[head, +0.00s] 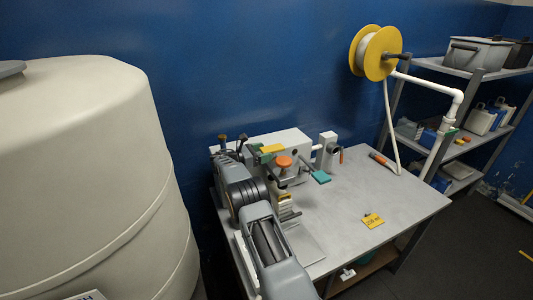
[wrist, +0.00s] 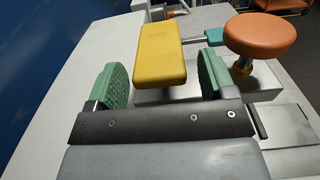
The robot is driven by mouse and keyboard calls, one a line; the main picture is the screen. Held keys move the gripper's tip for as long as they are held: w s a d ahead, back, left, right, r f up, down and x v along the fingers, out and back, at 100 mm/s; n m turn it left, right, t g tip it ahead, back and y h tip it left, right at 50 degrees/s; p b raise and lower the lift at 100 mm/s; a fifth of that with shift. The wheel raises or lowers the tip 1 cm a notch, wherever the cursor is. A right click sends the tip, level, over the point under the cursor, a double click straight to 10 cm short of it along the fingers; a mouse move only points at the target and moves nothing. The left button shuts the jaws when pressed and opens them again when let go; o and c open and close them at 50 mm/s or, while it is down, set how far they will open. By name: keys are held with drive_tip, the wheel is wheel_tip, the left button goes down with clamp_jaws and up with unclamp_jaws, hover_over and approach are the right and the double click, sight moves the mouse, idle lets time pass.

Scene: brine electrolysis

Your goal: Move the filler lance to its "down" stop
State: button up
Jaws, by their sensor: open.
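A yellow block-shaped handle (wrist: 160,52) lies between the green-padded fingers of my gripper (wrist: 163,78) in the wrist view. The fingers are apart, with a gap to the handle on both sides. In the head view the yellow handle (head: 272,148) is at the front of a grey bench machine (head: 290,140). An orange round knob (wrist: 260,36) stands just right of the right finger; it also shows in the head view (head: 284,161). No readable label names the filler lance or its "down" stop, so I cannot tell which part it is.
The grey table (head: 370,195) is mostly clear on its right. A large cream tank (head: 90,180) stands left; a yellow hose reel (head: 372,53) hangs behind.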

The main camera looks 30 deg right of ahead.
drive_tip(key=w+a+b, duration=0.1)
drive_tip(key=a+b, duration=0.1)
drive_tip(key=a, duration=1)
drive_tip(key=shift+w, duration=0.3)
drive_tip(key=s+a+r+m+t+y, duration=0.25)
drive_tip(key=s+r+y, duration=0.2)
drive_tip(key=s, duration=0.25)
drive_tip(key=s+a+r+m+t+y, duration=0.1)
drive_tip(key=s+r+m+y, duration=0.3)
drive_tip(key=s, duration=0.4)
drive_tip(key=s+a+f+m+t+y, duration=0.1)
drive_tip(key=s+a+f+m+y, duration=0.1)
drive_tip(key=s, duration=0.5)
drive_tip(key=s+a+f+m+t+y, duration=0.1)
drive_tip(key=s+a+f+m+y, duration=0.1)
drive_tip(key=s+a+m+y, duration=0.2)
drive_tip(key=s+a+f+m+t+y, duration=0.1)
drive_tip(key=s+a+m+y, duration=0.2)
drive_tip(key=s, duration=0.7)
drive_tip(key=shift+s+a+f+m, duration=0.2)
drive_tip(key=shift+a+f+m, duration=0.25)
drive_tip(key=shift+a, duration=0.65)
